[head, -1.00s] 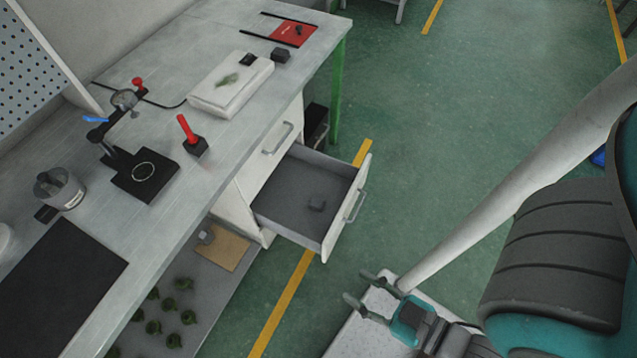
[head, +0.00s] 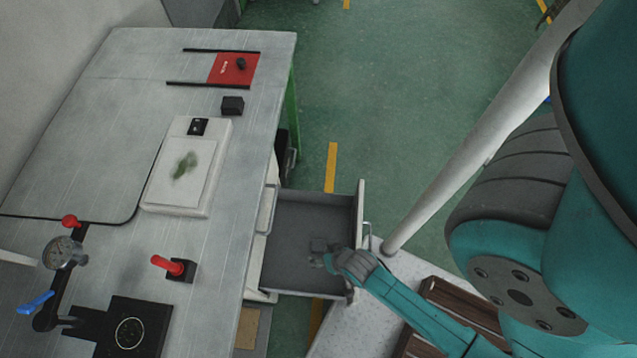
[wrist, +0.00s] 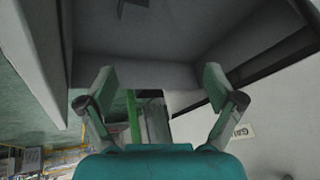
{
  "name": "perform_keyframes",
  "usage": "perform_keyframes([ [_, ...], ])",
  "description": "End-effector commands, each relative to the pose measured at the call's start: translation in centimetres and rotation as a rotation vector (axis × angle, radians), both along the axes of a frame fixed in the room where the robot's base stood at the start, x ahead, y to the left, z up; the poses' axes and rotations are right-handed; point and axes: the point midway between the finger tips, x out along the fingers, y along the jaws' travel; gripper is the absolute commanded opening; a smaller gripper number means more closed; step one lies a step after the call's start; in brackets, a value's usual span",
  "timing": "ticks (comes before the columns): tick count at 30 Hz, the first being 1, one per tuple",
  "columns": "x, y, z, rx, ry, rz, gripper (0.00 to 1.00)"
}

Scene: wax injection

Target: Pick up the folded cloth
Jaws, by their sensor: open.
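A small dark grey item (head: 318,245), which may be the folded cloth, lies on the floor of the open drawer (head: 290,212); its folds are too small to make out. My gripper (head: 330,262) is at the drawer's front right part in the head view, close beside the item and partly overlapping it. I cannot tell whether they touch. In the wrist view my gripper (wrist: 158,88) has its two fingers spread apart with nothing between them. A dark piece at the top edge of the wrist view is cut off and unclear.
The bench (head: 215,250) above the drawer bears a white pad (head: 180,200), a red-handled black block (head: 180,268), a gauge stand (head: 65,253) and a red plate (head: 233,68). Green floor lies beyond the drawer.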

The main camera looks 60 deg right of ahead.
Motion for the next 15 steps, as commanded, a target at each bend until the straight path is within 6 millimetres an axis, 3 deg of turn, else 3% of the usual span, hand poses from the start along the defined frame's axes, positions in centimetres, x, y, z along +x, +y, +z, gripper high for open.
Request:
perform_keyframes([
  [3,2.0,-1.8,-3.6,0.068,0.119,-0.117,0.92],
  [6,3.2,-3.1,-5.8,0.124,0.222,-0.212,0.92],
  [15,5.2,-5.9,-8.1,0.224,0.423,-0.398,0.92],
])
